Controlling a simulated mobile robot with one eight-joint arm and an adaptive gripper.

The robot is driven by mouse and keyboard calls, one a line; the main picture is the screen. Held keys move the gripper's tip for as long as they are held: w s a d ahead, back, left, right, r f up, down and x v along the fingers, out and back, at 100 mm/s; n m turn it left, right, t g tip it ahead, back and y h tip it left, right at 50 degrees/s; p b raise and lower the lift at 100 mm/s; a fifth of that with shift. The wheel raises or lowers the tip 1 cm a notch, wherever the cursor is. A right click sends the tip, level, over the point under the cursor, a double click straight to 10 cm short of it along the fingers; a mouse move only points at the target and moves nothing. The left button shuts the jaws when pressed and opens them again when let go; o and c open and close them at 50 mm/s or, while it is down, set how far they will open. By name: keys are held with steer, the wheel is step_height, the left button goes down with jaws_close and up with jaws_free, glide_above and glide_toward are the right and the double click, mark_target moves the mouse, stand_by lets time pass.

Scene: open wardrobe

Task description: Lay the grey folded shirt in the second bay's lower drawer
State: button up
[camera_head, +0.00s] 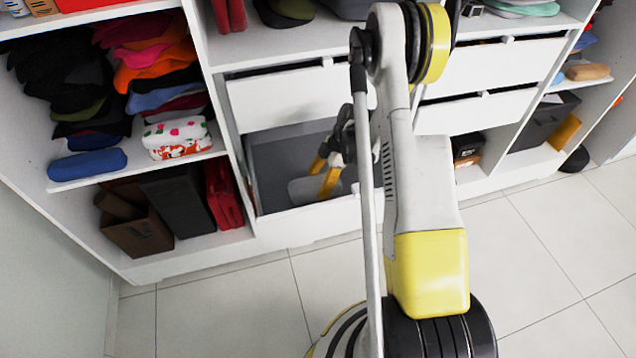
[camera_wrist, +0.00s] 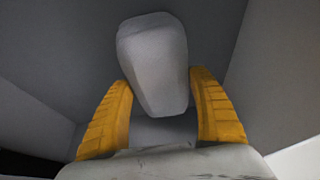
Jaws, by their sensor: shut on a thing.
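The grey folded shirt (camera_wrist: 152,62) is between the two yellow fingers of my gripper (camera_wrist: 160,100) in the wrist view. In the head view the grey shirt (camera_head: 302,190) shows low inside the open lower drawer (camera_head: 305,219) of the second bay. My gripper (camera_head: 323,176) reaches down into that drawer and is shut on the shirt. Grey drawer walls surround the shirt in the wrist view. Whether the shirt touches the drawer floor I cannot tell. My arm hides the drawer's right part.
The upper drawer (camera_head: 285,99) above stands slightly open. To the left, a shelf holds folded clothes, a blue roll (camera_head: 87,165) and a floral roll (camera_head: 178,138). Below are a brown box (camera_head: 136,230) and a red item (camera_head: 224,194). The tiled floor (camera_head: 230,305) in front is clear.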

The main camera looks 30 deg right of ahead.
steer(key=shift+f, duration=0.1)
steer(key=o, duration=1)
steer(key=shift+c, duration=0.2)
steer(key=shift+c, duration=0.4)
steer(key=shift+r+p, duration=2.45)
steer(key=shift+r, duration=2.1)
